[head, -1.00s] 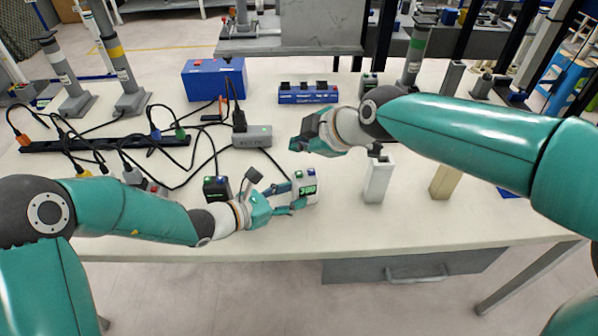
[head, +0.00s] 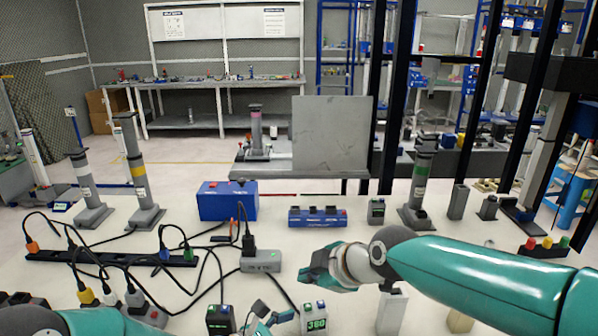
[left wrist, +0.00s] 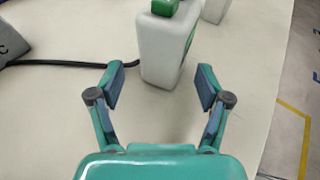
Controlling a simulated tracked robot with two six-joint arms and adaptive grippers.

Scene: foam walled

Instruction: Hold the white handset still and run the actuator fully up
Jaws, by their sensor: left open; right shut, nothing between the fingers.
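The white handset (head: 314,320) stands at the bottom of the head view, its green display reading about 380 and its lower part cut off. In the left wrist view the white handset (left wrist: 165,50) has a green top part and stands just beyond my open fingertips. My left gripper (left wrist: 161,85) is open, apart from it; in the head view my left gripper (head: 271,318) is partly cut off, left of it. My right gripper (head: 309,268) is shut and empty above the table, behind the handset. Several banded columns stand behind, including yellow (head: 137,172) and green (head: 418,190); which is the actuator is unclear.
A dark handset (head: 220,320) stands left of the white one. A grey box (head: 262,261) with a plug, a power strip (head: 105,257) and loose cables crowd the left. A blue box (head: 228,201) and blue unit (head: 317,218) stand behind. A white block (head: 392,312) stands right.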

